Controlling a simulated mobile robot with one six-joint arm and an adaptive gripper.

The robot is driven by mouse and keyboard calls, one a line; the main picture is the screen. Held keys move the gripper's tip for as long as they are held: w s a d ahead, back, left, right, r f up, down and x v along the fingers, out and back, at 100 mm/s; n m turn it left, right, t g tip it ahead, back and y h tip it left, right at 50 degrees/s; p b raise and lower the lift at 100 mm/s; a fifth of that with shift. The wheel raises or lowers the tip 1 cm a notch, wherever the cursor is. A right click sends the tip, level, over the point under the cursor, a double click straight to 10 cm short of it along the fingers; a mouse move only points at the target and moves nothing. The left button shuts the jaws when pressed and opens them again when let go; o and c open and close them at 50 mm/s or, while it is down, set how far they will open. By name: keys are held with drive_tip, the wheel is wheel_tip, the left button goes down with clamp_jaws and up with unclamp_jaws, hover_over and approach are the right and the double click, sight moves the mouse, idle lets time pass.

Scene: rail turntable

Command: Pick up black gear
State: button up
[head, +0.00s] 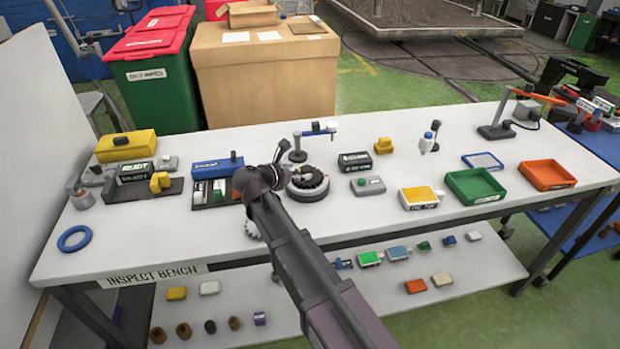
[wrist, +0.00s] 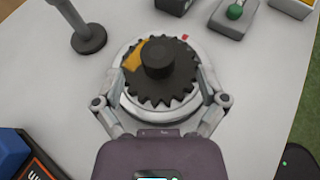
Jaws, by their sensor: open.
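The black gear (wrist: 155,92) is a toothed disc with a raised round hub. It lies flat on a round pale base (wrist: 118,83) in the wrist view. In the head view the black gear (head: 312,180) sits on the same base (head: 307,196), right beside my gripper (head: 290,172). My gripper (wrist: 162,76) is open in the wrist view, with one finger at the left and one at the right of the gear. Whether the fingers touch the gear or base I cannot tell. A yellow-orange patch shows at the gear's upper left in the wrist view.
A small stand (head: 298,152) with a blue arm stands just behind the base. A blue box (head: 217,165) is to the left, and a dark block (head: 354,162) and a grey button box (head: 368,184) are to the right. A pale gear (head: 252,230) lies in front, partly hidden by my arm.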

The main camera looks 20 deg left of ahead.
sight(302, 171)
drive_tip(key=shift+w+d+f+b, duration=0.2)
drive_tip(key=shift+w+f+b, duration=0.2)
drive_tip(key=shift+w, duration=0.2)
drive_tip(key=shift+w+d+f+b, duration=0.15)
drive_tip(key=shift+w+f+b, duration=0.15)
drive_tip(key=shift+w+f, duration=0.25)
drive_tip(key=shift+w+d+f, duration=0.1)
drive_tip(key=shift+w+d, duration=0.15)
drive_tip(key=shift+w, duration=0.4)
clamp_jaws()
